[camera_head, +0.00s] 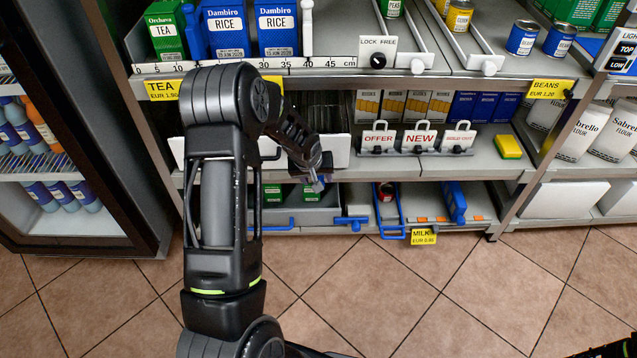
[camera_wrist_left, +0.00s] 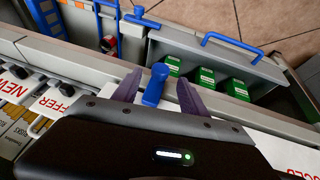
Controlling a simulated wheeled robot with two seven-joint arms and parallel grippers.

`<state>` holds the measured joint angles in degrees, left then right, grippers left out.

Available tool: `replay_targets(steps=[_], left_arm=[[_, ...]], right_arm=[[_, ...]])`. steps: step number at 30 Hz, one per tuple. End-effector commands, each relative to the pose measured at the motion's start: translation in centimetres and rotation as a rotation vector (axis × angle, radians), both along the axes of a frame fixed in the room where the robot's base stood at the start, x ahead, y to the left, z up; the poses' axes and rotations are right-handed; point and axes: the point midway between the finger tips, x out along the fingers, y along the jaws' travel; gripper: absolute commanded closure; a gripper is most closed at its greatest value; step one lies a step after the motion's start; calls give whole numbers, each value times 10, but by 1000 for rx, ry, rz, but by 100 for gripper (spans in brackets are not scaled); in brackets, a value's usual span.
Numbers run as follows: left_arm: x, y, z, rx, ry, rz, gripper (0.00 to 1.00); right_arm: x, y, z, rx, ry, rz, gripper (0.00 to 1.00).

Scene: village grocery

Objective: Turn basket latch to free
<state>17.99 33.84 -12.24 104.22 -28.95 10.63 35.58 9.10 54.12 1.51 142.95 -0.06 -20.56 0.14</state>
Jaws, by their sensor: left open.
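A "LOCK FREE" sign (camera_head: 378,51) with a black knob is on the upper shelf edge.
OFFER and NEW signs (camera_head: 419,140) stand on the middle shelf to the right of the gripper. A blue handle (camera_head: 269,227) is on the basket's front. The tiled floor (camera_head: 430,300) in front is clear.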

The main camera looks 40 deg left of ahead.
Motion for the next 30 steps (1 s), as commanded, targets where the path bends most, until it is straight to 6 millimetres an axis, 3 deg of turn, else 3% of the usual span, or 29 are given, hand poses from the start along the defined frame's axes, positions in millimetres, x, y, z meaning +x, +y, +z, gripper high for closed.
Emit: replay_targets(steps=[1, 6, 17, 30], left_arm=[[2, 1, -11, -1, 3, 1, 49], [11, 3, -28, -2, 1, 1, 49], [13, 4, -32, 0, 0, 1, 49], [13, 4, -32, -1, 1, 1, 85]], right_arm=[[1, -1, -4, -1, -1, -2, 64], [2, -2, -8, -4, -4, -6, 64], [3, -3, -8, -4, -5, -6, 64], [3, -2, -8, -4, -5, -6, 64]])
